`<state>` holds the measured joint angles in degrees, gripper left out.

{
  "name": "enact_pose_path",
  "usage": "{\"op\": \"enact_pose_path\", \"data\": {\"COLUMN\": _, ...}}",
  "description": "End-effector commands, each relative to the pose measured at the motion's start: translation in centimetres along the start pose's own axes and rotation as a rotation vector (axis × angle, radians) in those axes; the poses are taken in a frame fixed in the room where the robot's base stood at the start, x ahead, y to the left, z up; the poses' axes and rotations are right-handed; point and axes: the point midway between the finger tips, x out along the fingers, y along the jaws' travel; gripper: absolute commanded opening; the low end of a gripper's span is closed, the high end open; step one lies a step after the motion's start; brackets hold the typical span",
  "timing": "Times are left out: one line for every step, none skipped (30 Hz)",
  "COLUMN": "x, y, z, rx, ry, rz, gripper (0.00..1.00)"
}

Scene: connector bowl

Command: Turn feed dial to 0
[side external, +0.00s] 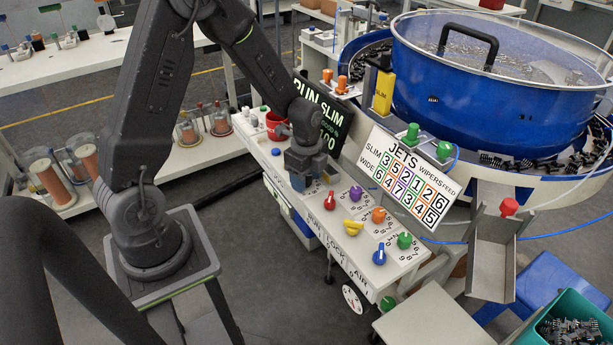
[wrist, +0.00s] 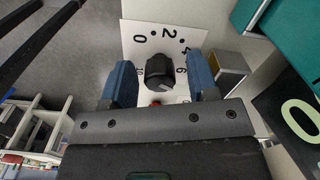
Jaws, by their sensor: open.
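A black dial (wrist: 160,71) sits on a white plate (wrist: 135,31) printed with numbers, with 0 at upper left, 2 at top, then 4 and 6 down the right side. No feed label is readable on it. A small pale mark shows near its lower edge; I cannot tell which number it points to. My gripper (wrist: 161,82) is open, with one blue finger on each side of the dial; contact is not clear. In the side view my gripper (side external: 302,182) is low over the control panel (side external: 335,241) and hides this dial.
Red (side external: 329,201), purple (side external: 356,193), yellow (side external: 353,225), orange (side external: 378,215), blue (side external: 380,255) and green (side external: 404,240) knobs stand nearby on the panel. A JETS card (side external: 405,180) and a RUN SLIM display (side external: 325,113) rise behind.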

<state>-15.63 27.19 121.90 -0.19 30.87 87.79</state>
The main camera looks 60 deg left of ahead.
Motion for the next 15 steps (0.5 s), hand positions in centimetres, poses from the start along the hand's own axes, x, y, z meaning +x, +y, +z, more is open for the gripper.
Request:
{"op": "enact_pose_path", "data": {"x": -0.01, "y": 0.0, "z": 0.0, "rx": 0.0, "ry": 0.0, "rz": 0.0, "gripper": 0.54}}
{"op": "enact_pose_path", "data": {"x": -0.01, "y": 0.0, "z": 0.0, "rx": 0.0, "ry": 0.0, "rz": 0.0, "gripper": 0.54}}
{"op": "enact_pose_path", "data": {"x": -0.02, "y": 0.0, "z": 0.0, "rx": 0.0, "ry": 0.0, "rz": 0.0, "gripper": 0.54}}
{"op": "enact_pose_path", "data": {"x": -0.02, "y": 0.0, "z": 0.0, "rx": 0.0, "ry": 0.0, "rz": 0.0, "gripper": 0.51}}
{"op": "enact_pose_path", "data": {"x": -0.03, "y": 0.0, "z": 0.0, "rx": 0.0, "ry": 0.0, "rz": 0.0, "gripper": 0.48}}
{"op": "enact_pose_path", "data": {"x": -0.03, "y": 0.0, "z": 0.0, "rx": 0.0, "ry": 0.0, "rz": 0.0, "gripper": 0.45}}
{"op": "enact_pose_path", "data": {"x": -0.04, "y": 0.0, "z": 0.0, "rx": 0.0, "ry": 0.0, "rz": 0.0, "gripper": 0.42}}
{"op": "enact_pose_path", "data": {"x": -0.04, "y": 0.0, "z": 0.0, "rx": 0.0, "ry": 0.0, "rz": 0.0, "gripper": 0.39}}
{"op": "enact_pose_path", "data": {"x": -0.04, "y": 0.0, "z": 0.0, "rx": 0.0, "ry": 0.0, "rz": 0.0, "gripper": 0.35}}
{"op": "enact_pose_path", "data": {"x": -0.04, "y": -0.01, "z": 0.0, "rx": 0.0, "ry": 0.0, "rz": 0.0, "gripper": 0.32}}
{"op": "enact_pose_path", "data": {"x": -0.05, "y": -0.01, "z": 0.0, "rx": 0.0, "ry": 0.0, "rz": 0.0, "gripper": 0.29}}
{"op": "enact_pose_path", "data": {"x": -0.05, "y": -0.01, "z": 0.0, "rx": 0.0, "ry": 0.0, "rz": 0.0, "gripper": 0.26}}
{"op": "enact_pose_path", "data": {"x": -0.05, "y": -0.01, "z": 0.0, "rx": 0.0, "ry": 0.0, "rz": 0.0, "gripper": 0.23}}
{"op": "enact_pose_path", "data": {"x": -0.05, "y": -0.01, "z": 0.0, "rx": 0.0, "ry": 0.0, "rz": 0.0, "gripper": 0.2}}
{"op": "enact_pose_path", "data": {"x": -0.05, "y": -0.01, "z": 0.0, "rx": 0.0, "ry": 0.0, "rz": 0.0, "gripper": 0.16}}
